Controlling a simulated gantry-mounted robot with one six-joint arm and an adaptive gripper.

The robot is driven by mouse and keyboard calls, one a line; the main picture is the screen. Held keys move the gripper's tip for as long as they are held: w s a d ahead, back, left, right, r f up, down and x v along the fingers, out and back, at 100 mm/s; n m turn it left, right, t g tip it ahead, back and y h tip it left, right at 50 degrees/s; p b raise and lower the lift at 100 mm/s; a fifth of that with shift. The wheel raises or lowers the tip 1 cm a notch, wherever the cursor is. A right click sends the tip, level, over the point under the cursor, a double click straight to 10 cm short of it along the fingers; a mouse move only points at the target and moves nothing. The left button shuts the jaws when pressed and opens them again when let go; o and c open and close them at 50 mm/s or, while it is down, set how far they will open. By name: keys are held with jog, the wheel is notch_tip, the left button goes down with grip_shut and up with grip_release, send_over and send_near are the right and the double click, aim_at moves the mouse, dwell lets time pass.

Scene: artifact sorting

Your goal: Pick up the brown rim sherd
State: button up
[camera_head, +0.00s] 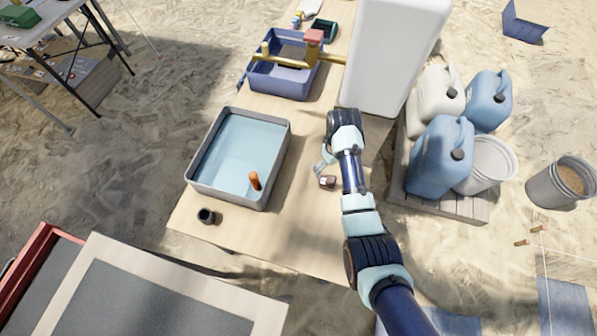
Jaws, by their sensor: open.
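A small brown sherd (327,182) lies on the wooden table, just left of my forearm. It is small in this view, so its rim shape is hard to make out. My gripper (321,168) is beside it, at its upper left, low over the table. The fingers are open and partly hidden by my wrist. I cannot tell whether they touch the sherd. Nothing shows between them.
A grey basin of water (240,150) with an orange-handled tool (255,181) stands left of my gripper. A small dark cup (206,216) sits near the table's front edge. A blue crate (283,78) and a tall white container (393,50) stand behind. Blue jugs (440,160) stand right.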

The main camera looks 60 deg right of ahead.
aim_at(328, 181)
jog(key=shift+s+a+f+b, duration=0.15)
jog(key=shift+f+b, duration=0.15)
jog(key=shift+f, duration=0.15)
notch_tip(328, 181, down, 2)
jog(key=shift+f+b, duration=0.1)
jog(key=shift+b, duration=0.35)
notch_tip(328, 181, down, 5)
jog(key=b, duration=0.3)
jog(key=shift+f, duration=0.15)
jog(key=shift+w, duration=0.2)
jog(key=c, duration=1.2)
notch_tip(328, 181, up, 20)
jog(key=p, duration=0.8)
